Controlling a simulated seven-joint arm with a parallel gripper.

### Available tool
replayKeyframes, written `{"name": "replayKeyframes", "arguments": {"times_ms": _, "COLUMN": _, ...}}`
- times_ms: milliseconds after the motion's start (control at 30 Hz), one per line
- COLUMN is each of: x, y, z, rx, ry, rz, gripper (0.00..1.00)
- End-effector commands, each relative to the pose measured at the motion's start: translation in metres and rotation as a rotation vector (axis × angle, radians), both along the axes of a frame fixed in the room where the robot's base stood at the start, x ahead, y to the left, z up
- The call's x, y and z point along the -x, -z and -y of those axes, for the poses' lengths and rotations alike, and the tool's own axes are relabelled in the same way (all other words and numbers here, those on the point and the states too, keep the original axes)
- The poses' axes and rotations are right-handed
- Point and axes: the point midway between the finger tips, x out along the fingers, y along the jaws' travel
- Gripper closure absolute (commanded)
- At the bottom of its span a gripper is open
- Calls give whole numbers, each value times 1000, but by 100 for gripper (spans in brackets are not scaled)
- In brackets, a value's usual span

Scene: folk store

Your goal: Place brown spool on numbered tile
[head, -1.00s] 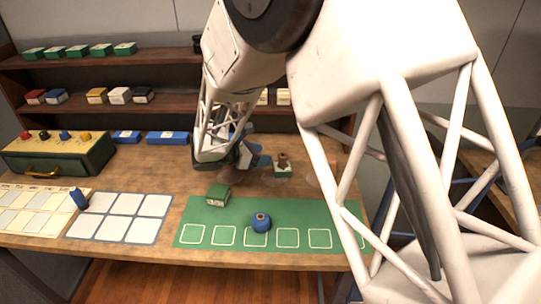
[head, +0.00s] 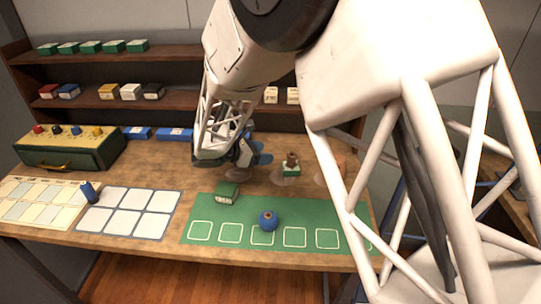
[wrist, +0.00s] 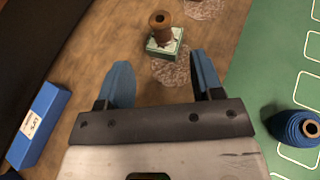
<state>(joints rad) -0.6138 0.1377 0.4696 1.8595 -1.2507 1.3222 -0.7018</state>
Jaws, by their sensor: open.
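The brown spool (head: 292,159) stands upright on a small green and white box (head: 291,171) toward the back right of the table. In the wrist view the spool (wrist: 160,24) shows beyond my fingertips, on top of the box (wrist: 164,43). My gripper (head: 252,157) is open and empty, left of the spool and apart from it. Its two blue fingers (wrist: 160,82) are spread wide in the wrist view. White tiles (head: 128,211) lie in a grid on the left, and white outlined squares line the green mat (head: 300,215). I cannot read numbers on either.
A blue spool (head: 88,192) stands at the left. A green drawer box (head: 70,150) is at the back left. Shelves with small boxes rise behind.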

Motion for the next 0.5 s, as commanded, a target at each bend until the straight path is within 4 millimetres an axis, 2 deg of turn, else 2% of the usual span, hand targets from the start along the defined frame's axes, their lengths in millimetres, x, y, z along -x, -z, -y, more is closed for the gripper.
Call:
{"name": "replayKeyframes", "arguments": {"times_ms": 300, "x": 1, "y": -2, "z": 3, "rx": -7, "ry": 8, "rz": 2, "gripper": 39}}
{"name": "replayKeyframes", "arguments": {"times_ms": 500, "x": 9, "y": -16, "z": 26, "rx": -67, "ry": 72, "rz": 23, "gripper": 39}}
